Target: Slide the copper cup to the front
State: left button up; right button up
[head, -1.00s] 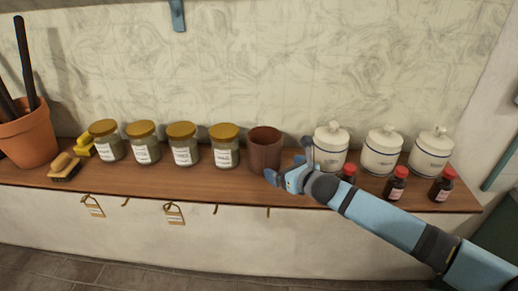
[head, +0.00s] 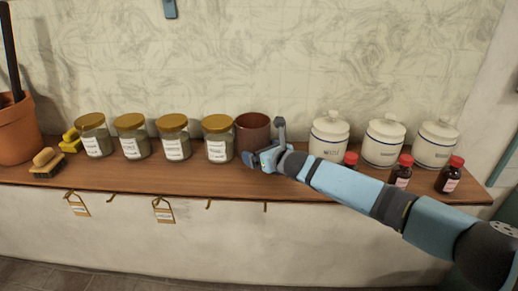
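The copper cup (head: 254,122) is a reddish-brown open cup standing upright on the wooden shelf (head: 130,182), between the rightmost gold-lidded jar and the white canisters. My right gripper (head: 264,141) is at the cup with its fingers spread apart. One finger lies low across the cup's front. The other points up beside its right edge. The gripper hides the cup's lower right part, and I cannot tell whether it touches the cup. My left gripper is not in view.
Several gold-lidded jars (head: 219,146) stand left of the cup, the nearest very close to it. White canisters (head: 329,136) and red-capped bottles (head: 402,174) stand to the right, near my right arm. Shelf in front of the jars is clear.

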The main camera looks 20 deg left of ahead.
grip_shut()
dwell(0.4)
